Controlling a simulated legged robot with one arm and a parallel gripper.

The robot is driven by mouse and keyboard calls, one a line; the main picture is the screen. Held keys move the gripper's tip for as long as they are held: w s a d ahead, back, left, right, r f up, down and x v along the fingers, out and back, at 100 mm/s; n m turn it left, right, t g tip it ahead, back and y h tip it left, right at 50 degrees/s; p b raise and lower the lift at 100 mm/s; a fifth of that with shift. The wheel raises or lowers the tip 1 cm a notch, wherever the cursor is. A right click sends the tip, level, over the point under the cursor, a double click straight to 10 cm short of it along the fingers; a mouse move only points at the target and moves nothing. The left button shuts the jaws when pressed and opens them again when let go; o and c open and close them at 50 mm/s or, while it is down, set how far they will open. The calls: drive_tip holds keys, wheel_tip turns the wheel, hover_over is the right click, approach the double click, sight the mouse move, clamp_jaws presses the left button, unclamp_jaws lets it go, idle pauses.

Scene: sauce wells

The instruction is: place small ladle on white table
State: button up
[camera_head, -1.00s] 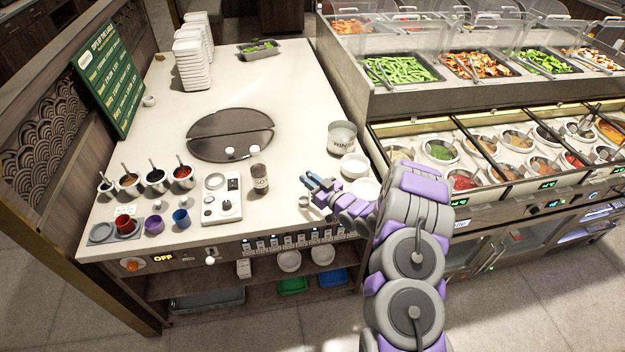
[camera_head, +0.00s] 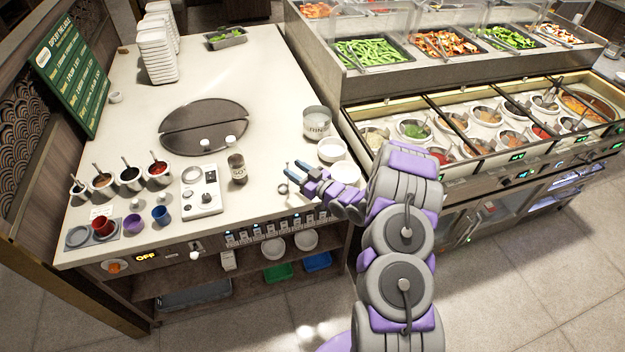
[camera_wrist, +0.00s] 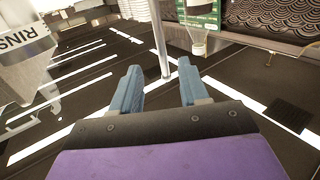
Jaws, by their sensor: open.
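My gripper (camera_head: 292,170) is open above the table's front right part. A small metallic round thing (camera_head: 283,188), apparently the small ladle's bowl, shows on the table just below my fingertips. In the wrist view a thin upright metal rod (camera_wrist: 159,38), probably the ladle's handle, shows between and beyond my open fingertips (camera_wrist: 159,68). I cannot tell whether it touches a finger.
A RINSE pot (camera_head: 317,122) and white bowls (camera_head: 332,150) stand right of my gripper. A dark bottle (camera_head: 237,168) and a white device (camera_head: 201,190) stand left. Several sauce wells with ladles (camera_head: 130,177) are farther left. The table's middle back is clear.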

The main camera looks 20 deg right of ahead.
drive_tip(key=shift+p+v, duration=0.55)
drive_tip(key=shift+v, duration=3.85)
drive_tip(key=w+d+r+g+h, duration=0.2)
drive_tip(key=w+d+g+h, duration=0.1)
drive_tip(key=d, duration=0.1)
drive_tip(key=s+d+r+m+g+h, duration=0.25)
drive_tip(key=s+r+g+h, duration=0.45)
drive_tip(key=s+r, duration=0.6)
drive_tip(key=s+a+r+m+g, duration=0.1)
drive_tip(key=s+a+r+g, duration=0.1)
drive_tip(key=s, duration=0.9)
drive_tip(key=s+a+r+m+g, duration=0.1)
drive_tip(key=s+a+r+g, duration=0.1)
drive_tip(key=s+a, duration=0.5)
drive_tip(key=s+a+r+m+g, duration=0.2)
drive_tip(key=s+a+r+g, duration=0.1)
drive_tip(key=s, duration=1.2)
drive_tip(key=shift+a+r, duration=0.65)
drive_tip(key=shift+r, duration=0.15)
